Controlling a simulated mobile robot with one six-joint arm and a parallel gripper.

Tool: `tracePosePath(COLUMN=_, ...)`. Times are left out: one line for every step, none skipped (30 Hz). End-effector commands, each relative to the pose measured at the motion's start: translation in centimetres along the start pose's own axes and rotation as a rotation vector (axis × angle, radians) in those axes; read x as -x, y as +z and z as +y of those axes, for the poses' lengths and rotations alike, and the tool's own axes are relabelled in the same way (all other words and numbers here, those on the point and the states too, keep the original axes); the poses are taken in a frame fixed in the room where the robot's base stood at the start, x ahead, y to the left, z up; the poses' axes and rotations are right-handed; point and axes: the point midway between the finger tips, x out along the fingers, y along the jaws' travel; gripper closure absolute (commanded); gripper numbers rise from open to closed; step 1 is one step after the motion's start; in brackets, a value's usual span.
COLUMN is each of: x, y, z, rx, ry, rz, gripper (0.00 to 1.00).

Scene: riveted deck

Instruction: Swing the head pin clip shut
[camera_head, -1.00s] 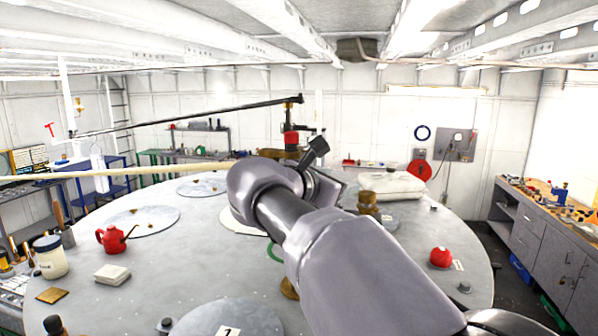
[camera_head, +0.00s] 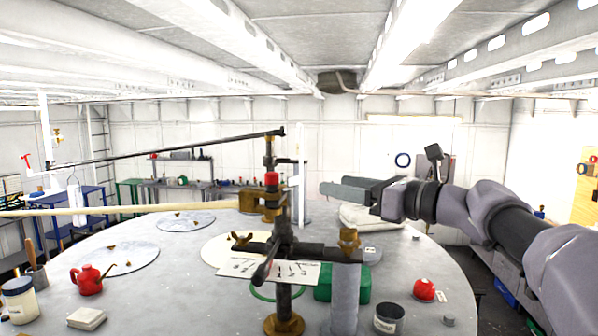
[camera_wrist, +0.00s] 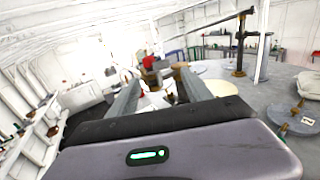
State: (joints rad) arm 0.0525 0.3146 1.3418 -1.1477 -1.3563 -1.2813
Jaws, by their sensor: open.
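A stand rises from the middle of the round deck (camera_head: 150,282). It has a dark post with a brass foot (camera_head: 284,325), a dark crossbar (camera_head: 310,247), a brass block (camera_head: 257,199) and a red cap (camera_head: 271,179). The red cap also shows in the wrist view (camera_wrist: 149,62). I cannot tell which small part is the head pin clip or how it stands. My gripper (camera_head: 335,190) is open and empty, to the right of the brass block and apart from it in the picture. In the wrist view its fingers point towards the red and brass parts.
A long dark bar (camera_head: 170,148) and a pale pole (camera_head: 130,208) reach left from the stand. A red oil can (camera_head: 89,279), white jar (camera_head: 19,298), green box (camera_head: 340,283) and red dome (camera_head: 424,289) stand on the deck. The space above its left side is mostly clear.

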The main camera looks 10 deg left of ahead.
Motion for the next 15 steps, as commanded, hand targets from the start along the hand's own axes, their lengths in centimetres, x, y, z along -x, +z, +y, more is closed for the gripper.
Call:
tracePosePath(x=-1.6, y=0.5, z=0.1, rx=-0.002, ry=0.005, rz=0.001, gripper=0.42)
tracePosePath(x=-2.6, y=0.5, z=0.1, rx=-0.002, ry=0.005, rz=0.001, gripper=0.42)
tracePosePath(x=-3.8, y=0.5, z=0.1, rx=-0.001, ry=0.004, rz=0.002, gripper=0.42)
tracePosePath(x=-4.7, y=0.5, z=0.1, rx=-0.001, ry=0.004, rz=0.002, gripper=0.42)
tracePosePath(x=-5.6, y=0.5, z=0.1, rx=-0.001, ry=0.004, rz=0.001, gripper=0.42)
tracePosePath(x=-6.7, y=0.4, z=0.1, rx=-0.001, ry=0.003, rz=0.002, gripper=0.42)
tracePosePath(x=-7.4, y=0.5, z=0.1, rx=-0.001, ry=0.003, rz=0.001, gripper=0.42)
tracePosePath(x=-8.1, y=0.4, z=0.0, rx=-0.001, ry=0.002, rz=0.001, gripper=0.42)
tracePosePath(x=-8.9, y=0.3, z=0.1, rx=0.0, ry=0.002, rz=0.001, gripper=0.42)
tracePosePath(x=-9.3, y=0.4, z=0.1, rx=0.0, ry=0.001, rz=0.0, gripper=0.42)
tracePosePath(x=-9.8, y=0.3, z=0.0, rx=-0.001, ry=0.0, rz=0.001, gripper=0.42)
tracePosePath(x=-10.3, y=0.2, z=0.0, rx=0.0, ry=0.001, rz=0.001, gripper=0.42)
tracePosePath(x=-10.6, y=0.2, z=0.0, rx=0.0, ry=0.001, rz=0.0, gripper=0.42)
tracePosePath(x=-10.8, y=0.2, z=0.0, rx=0.001, ry=0.0, rz=0.0, gripper=0.42)
tracePosePath(x=-11.1, y=0.1, z=0.0, rx=0.001, ry=-0.001, rz=0.0, gripper=0.42)
